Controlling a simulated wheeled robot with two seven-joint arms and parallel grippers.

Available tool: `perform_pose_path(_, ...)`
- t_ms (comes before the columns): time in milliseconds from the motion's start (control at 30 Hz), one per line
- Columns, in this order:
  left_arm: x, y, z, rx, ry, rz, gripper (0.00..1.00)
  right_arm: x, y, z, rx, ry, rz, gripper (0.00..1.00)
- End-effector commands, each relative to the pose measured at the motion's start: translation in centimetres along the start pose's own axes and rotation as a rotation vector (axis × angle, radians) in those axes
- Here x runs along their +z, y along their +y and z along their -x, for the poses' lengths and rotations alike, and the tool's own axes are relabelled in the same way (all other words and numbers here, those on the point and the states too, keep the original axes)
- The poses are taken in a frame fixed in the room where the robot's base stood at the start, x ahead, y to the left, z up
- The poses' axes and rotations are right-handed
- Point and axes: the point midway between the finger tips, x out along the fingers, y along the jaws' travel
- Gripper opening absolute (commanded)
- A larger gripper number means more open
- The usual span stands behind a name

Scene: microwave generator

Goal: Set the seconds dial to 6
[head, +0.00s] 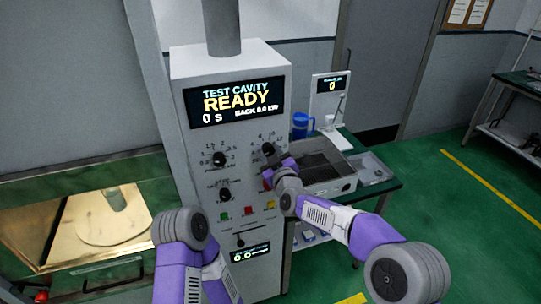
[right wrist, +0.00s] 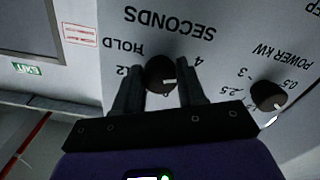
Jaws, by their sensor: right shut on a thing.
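The seconds dial (right wrist: 158,72) is a dark round knob under an upside-down SECONDS label in the right wrist view. Its white mark points toward picture right, toward the side where the 4 is printed. A 12 and HOLD are at its left; other numbers are hidden. The dial also shows in the head view (head: 268,148), at the upper right of the panel. My right gripper (right wrist: 158,82) is shut on the dial, one finger on each side; it also shows in the head view (head: 273,159). My left gripper is out of view; only its arm shows. The display (head: 235,100) reads READY and 0 s.
The power dial (right wrist: 268,95) is close beside my right gripper. Another knob (head: 225,195) and several coloured buttons (head: 248,211) sit lower on the panel.

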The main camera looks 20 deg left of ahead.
Motion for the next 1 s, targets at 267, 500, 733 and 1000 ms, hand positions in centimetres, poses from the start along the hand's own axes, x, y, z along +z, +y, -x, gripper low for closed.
perform_pose_path(267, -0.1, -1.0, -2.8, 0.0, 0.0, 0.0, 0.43, 0.3, -0.2, 0.0, 0.001, 0.003, -0.191, 0.09)
perform_pose_path(500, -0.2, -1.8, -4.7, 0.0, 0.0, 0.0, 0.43, 0.2, -0.2, 0.0, 0.001, 0.003, -0.398, 0.09)
perform_pose_path(733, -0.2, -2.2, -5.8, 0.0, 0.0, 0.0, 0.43, 0.2, -0.2, 0.0, 0.001, 0.001, -0.564, 0.09)
perform_pose_path(1000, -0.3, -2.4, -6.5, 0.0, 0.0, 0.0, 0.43, 0.0, -0.2, 0.0, 0.0, 0.001, -0.686, 0.09)
